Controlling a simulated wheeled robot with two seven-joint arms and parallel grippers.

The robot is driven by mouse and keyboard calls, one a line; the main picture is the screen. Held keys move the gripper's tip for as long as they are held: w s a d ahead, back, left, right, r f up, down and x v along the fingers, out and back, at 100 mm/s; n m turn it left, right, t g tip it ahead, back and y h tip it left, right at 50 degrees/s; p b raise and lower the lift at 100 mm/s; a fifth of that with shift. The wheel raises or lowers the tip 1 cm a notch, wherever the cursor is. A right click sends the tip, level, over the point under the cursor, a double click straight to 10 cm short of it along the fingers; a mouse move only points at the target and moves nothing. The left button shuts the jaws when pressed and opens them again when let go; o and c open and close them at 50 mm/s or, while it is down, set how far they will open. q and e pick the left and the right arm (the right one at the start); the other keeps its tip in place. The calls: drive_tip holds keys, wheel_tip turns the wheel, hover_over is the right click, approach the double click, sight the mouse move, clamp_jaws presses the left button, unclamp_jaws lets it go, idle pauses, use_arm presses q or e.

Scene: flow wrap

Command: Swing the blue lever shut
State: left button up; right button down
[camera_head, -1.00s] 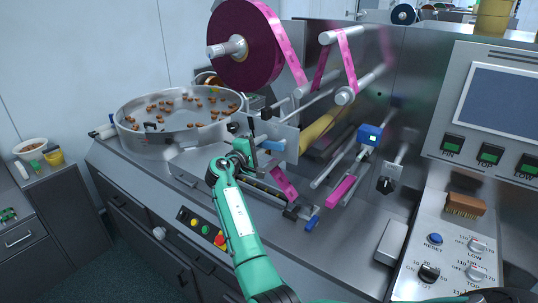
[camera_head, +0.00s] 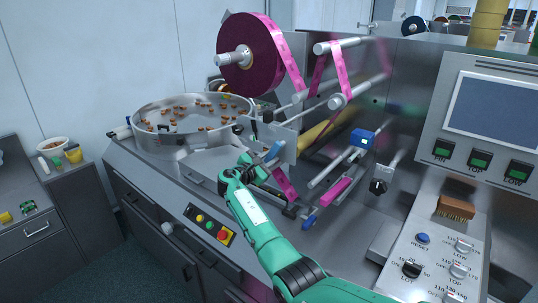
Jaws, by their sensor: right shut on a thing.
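The fingertips are small and partly hidden by the wrist, so the exact grip is hard to see. My left gripper is not in view.
A round pan (camera_head: 190,131) with brown pieces stands behind to the left. The pink film roll (camera_head: 250,54) and rollers hang above. A blue block (camera_head: 362,138) and a blue-tipped handle (camera_head: 309,223) sit to the right. A button panel (camera_head: 210,225) lies in front.

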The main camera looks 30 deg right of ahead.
drive_tip(key=shift+s+d+f+n+p, duration=0.15)
drive_tip(key=shift+s+n+p, duration=0.3)
drive_tip(key=shift+n, duration=0.45)
drive_tip(key=shift+f, duration=0.1)
drive_tip(key=c, duration=1.2)
unclamp_jaws()
drive_tip(key=b+v, duration=0.4)
drive_tip(key=v, duration=0.9)
drive_tip(key=shift+a+b, duration=0.3)
drive_tip(key=shift+a, duration=0.05)
drive_tip(key=shift+s, duration=0.15)
